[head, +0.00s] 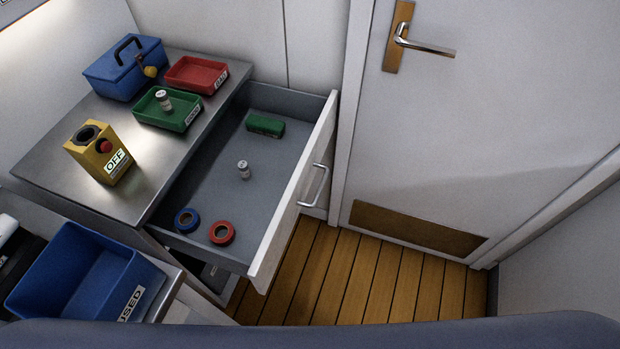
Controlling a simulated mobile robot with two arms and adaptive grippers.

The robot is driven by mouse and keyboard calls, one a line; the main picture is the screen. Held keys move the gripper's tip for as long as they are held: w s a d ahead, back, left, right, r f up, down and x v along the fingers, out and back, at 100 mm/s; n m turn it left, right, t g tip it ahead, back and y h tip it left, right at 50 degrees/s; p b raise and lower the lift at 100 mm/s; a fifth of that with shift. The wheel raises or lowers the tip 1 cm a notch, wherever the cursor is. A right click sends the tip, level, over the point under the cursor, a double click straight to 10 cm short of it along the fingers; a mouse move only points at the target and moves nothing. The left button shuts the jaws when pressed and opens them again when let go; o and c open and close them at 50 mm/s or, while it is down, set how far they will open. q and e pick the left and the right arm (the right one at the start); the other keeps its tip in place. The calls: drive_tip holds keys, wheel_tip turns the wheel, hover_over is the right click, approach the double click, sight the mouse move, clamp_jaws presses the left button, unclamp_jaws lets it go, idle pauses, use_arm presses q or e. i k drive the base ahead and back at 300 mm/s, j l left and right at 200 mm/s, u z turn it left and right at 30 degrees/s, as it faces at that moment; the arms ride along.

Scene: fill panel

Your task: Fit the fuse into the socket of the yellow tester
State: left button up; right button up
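The yellow tester (100,152) stands on the metal counter, with a dark round socket on its top, a red button and a label reading OFF. The socket looks empty. One small pale cylindrical fuse (244,170) stands in the open drawer. Another similar fuse (163,99) is in the green tray (184,123) on the counter. Neither of my grippers shows in the head view.
The drawer (205,203) is pulled out and also holds a green block (265,125), a blue tape roll (187,220) and a red one (222,233). A red tray (197,74) and a blue padlocked box (124,68) stand at the counter's back. A blue bin (128,290) labelled USED is front left. A closed door (490,120) is right.

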sight(84, 146)
drive_tip(key=i+j+u, duration=0.1)
drive_tip(key=u, duration=1.25)
drive_tip(key=i+j, duration=0.05)
